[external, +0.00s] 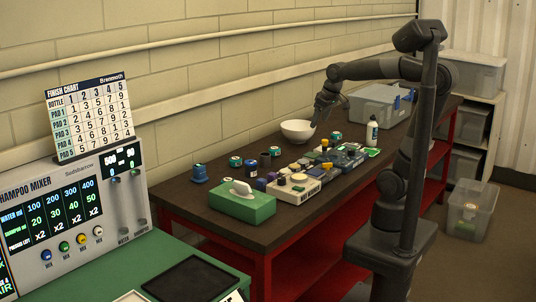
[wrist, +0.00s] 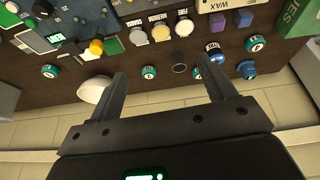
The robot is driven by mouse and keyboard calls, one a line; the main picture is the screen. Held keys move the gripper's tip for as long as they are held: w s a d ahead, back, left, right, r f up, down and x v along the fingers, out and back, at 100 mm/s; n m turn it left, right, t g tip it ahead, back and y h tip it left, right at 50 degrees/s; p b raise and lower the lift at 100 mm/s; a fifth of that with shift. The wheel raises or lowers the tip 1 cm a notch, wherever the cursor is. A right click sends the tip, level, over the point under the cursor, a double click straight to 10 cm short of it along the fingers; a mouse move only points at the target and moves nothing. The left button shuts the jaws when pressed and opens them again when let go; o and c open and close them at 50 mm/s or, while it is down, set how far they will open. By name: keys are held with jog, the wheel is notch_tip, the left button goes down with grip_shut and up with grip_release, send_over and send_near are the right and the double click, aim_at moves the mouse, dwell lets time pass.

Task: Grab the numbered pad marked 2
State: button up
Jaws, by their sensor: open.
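Several small round teal pads with white labels stand on the dark bench top. In the wrist view they show at the left (wrist: 48,71), between the fingers (wrist: 149,72), near the right finger (wrist: 197,73) and at the right (wrist: 255,43). Their numbers are too small to read surely, so I cannot tell which is marked 2. In the external view some teal pads show at the bench's wall side (external: 235,161) and near the bowl (external: 336,135). My gripper (wrist: 161,70) is open and empty, above the bench; in the external view it (external: 321,116) hangs near the bowl.
A white bowl (external: 297,130) sits by the wall side. A green box (external: 243,203), a blue item (external: 199,173), a dark cup (external: 265,159) and trays of bottles and knobs (external: 293,187) crowd the bench. A grey bin (external: 378,104) stands at the far end.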

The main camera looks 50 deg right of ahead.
jog(key=w+d+g, duration=0.1)
jog(key=w+d, duration=0.1)
jog(key=w, duration=0.6)
jog(key=n+g, duration=0.1)
jog(key=g, duration=0.2)
send_over(275, 148)
notch_tip(275, 148, down, 12)
jog(key=f, duration=0.4)
jog(key=shift+s+d+f, duration=0.2)
jog(key=shift+d+f, duration=0.05)
jog(key=shift+d, duration=0.15)
jog(key=shift+w+a+f, duration=0.1)
jog(key=shift+a+f, duration=0.05)
jog(key=shift+f, duration=1.4)
jog(key=shift+w+a+f, duration=0.1)
jog(key=shift+a+f, duration=0.05)
jog(key=shift+f, duration=1.4)
jog(key=c, duration=1.1)
